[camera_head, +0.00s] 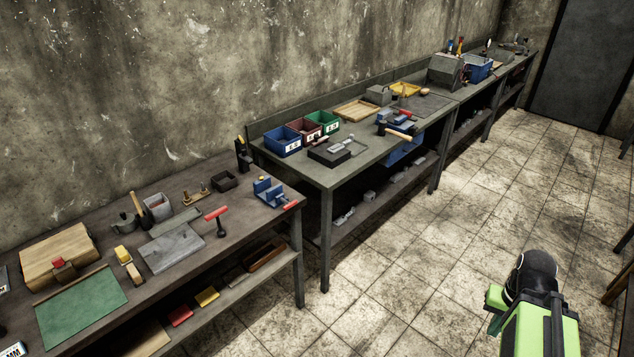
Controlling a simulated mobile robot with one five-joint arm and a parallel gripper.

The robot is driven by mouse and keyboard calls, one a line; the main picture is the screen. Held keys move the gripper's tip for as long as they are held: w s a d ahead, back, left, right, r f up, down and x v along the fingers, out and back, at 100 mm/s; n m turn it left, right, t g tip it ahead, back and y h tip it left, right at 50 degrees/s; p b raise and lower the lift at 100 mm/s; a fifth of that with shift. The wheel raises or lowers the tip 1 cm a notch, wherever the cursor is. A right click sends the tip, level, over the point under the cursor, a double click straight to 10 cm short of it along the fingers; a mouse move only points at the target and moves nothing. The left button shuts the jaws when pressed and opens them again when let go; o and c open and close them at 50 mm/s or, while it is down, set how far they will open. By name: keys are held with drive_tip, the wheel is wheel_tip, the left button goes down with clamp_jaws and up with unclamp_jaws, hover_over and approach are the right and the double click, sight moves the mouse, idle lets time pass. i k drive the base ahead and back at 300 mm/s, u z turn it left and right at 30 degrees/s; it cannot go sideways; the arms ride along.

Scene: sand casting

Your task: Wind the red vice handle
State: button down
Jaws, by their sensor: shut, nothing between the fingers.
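A blue vice (267,190) stands at the right end of the near bench, by its front corner. Its small red handle (291,205) shows at the vice's right side, near the bench edge. A second blue vice (393,118) with a red part on it stands on the long bench further back. A green and black part of my own arm shows at the bottom right, over the floor, well apart from both vices. My gripper's fingers cannot be made out.
The near bench (195,262) also holds a red-topped tool (217,213), a grey plate (171,248) and a green mat (82,308). Blue, red and green bins (324,121) stand on the long bench. The tiled floor (420,260) in front is clear.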

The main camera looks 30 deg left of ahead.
sight(288, 205)
drive_tip(key=u, duration=0.05)
drive_tip(key=i, duration=2)
drive_tip(key=u, duration=0.7)
drive_tip(key=k, duration=0.1)
drive_tip(key=u, duration=1.65)
drive_tip(key=i, duration=1)
drive_tip(key=z, duration=2)
